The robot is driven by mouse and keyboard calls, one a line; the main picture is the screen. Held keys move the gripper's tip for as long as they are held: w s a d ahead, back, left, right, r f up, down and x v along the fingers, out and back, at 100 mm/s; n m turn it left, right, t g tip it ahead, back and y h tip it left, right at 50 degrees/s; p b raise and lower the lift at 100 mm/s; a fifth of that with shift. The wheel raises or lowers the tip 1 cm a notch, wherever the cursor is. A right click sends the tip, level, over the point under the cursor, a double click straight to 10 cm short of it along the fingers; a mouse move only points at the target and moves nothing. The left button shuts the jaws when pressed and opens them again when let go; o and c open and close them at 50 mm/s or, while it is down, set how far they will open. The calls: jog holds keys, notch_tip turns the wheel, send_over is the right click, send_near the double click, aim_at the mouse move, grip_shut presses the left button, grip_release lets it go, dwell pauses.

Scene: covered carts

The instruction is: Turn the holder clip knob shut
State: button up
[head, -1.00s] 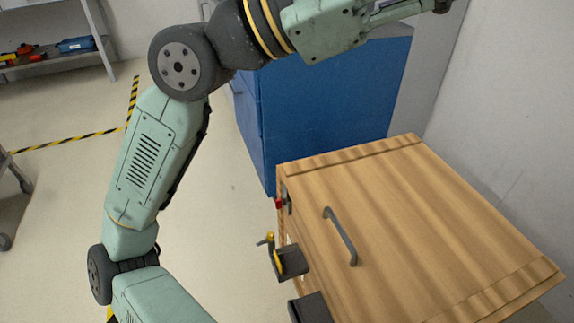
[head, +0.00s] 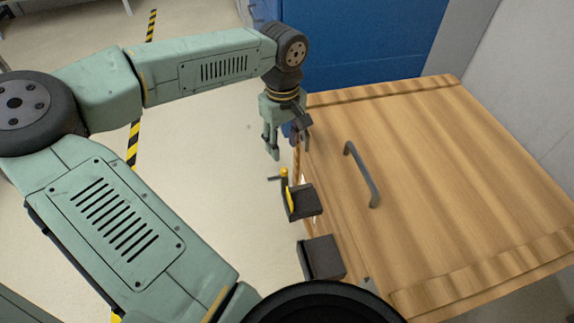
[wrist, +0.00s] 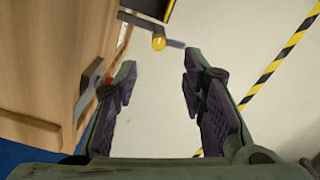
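A small yellow knob (head: 285,178) with a dark crossbar sits at the dark holder (head: 304,203) on the left side of the wooden-topped cart (head: 440,180). In the wrist view the yellow knob (wrist: 158,43) shows beyond the fingertips, at the top middle, with a dark bar beside it. My gripper (head: 287,148) hangs beside the cart's far left corner, on the far side of the knob and apart from it. The wrist view shows my gripper (wrist: 158,80) open and empty, with pale floor between its fingers. How far the knob is turned cannot be told.
A grey handle (head: 361,175) stands on the wooden cover. A second dark box-like holder (head: 321,258) is nearer me. A dark grey lever (wrist: 88,87) projects from the cart close to my left finger in the wrist view. A blue cabinet (head: 365,45) stands behind; floor left is clear.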

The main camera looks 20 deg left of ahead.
aim_at(284, 169)
notch_tip(284, 169, down, 9)
jog(key=shift+f+b, duration=0.1)
jog(key=shift+b, duration=0.6)
jog(key=shift+d, duration=0.1)
jog(key=shift+c, duration=0.3)
grip_shut()
